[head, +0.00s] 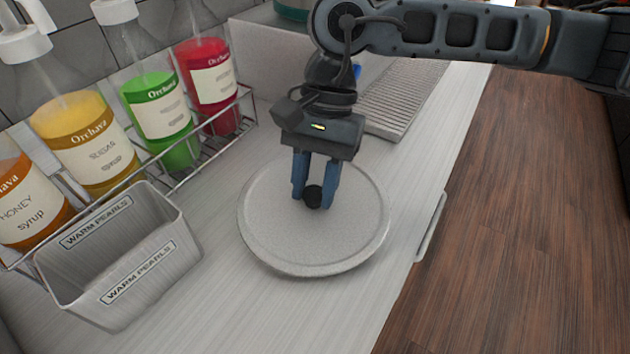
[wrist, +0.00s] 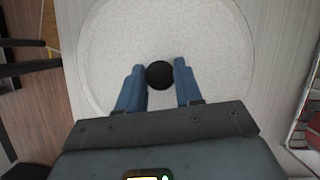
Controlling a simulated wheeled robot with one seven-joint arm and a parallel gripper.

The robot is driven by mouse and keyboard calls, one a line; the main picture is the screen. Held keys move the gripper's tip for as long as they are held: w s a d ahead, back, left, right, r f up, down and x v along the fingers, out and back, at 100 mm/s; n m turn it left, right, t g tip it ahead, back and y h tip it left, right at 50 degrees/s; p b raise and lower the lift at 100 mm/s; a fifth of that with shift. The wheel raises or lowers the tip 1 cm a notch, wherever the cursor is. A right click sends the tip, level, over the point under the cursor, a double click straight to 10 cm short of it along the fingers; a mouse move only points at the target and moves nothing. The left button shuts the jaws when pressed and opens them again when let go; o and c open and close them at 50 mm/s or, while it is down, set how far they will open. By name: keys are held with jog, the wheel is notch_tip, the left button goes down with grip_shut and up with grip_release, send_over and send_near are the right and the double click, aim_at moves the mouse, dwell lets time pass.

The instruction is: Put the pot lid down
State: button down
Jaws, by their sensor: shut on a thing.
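The pot lid (head: 275,235) is a round, pale grey disc with a raised rim and a black knob (head: 313,196) at its middle. It is over the pale counter, near the counter's right edge; I cannot tell whether it touches the surface. My gripper (head: 315,194) points down at the lid's centre, with its blue fingers on either side of the knob and shut on it. The wrist view shows the lid (wrist: 160,35) filling most of the picture, with the black knob (wrist: 160,75) between my fingertips (wrist: 158,72).
A grey bin (head: 120,265) labelled "WARM PEARLS" stands to the left of the lid. Behind it a wire rack (head: 215,120) holds several syrup bottles, including a red one (head: 208,85). A ridged metal tray (head: 400,95) lies beyond the lid. Bare counter (head: 225,320) shows in front.

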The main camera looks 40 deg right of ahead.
jog(key=shift+f, duration=0.55)
jog(key=shift+f, duration=0.15)
jog(key=c, duration=0.8)
grip_release()
jog(key=shift+o, duration=0.2)
jog(key=shift+r, duration=0.2)
jog(key=shift+w+d+r, duration=0.15)
jog(key=shift+d+r, duration=0.1)
jog(key=shift+r, duration=0.05)
jog(key=b+v, duration=0.2)
jog(key=v, duration=0.9)
jog(key=shift+b, duration=0.3)
jog(key=shift+r, duration=0.1)
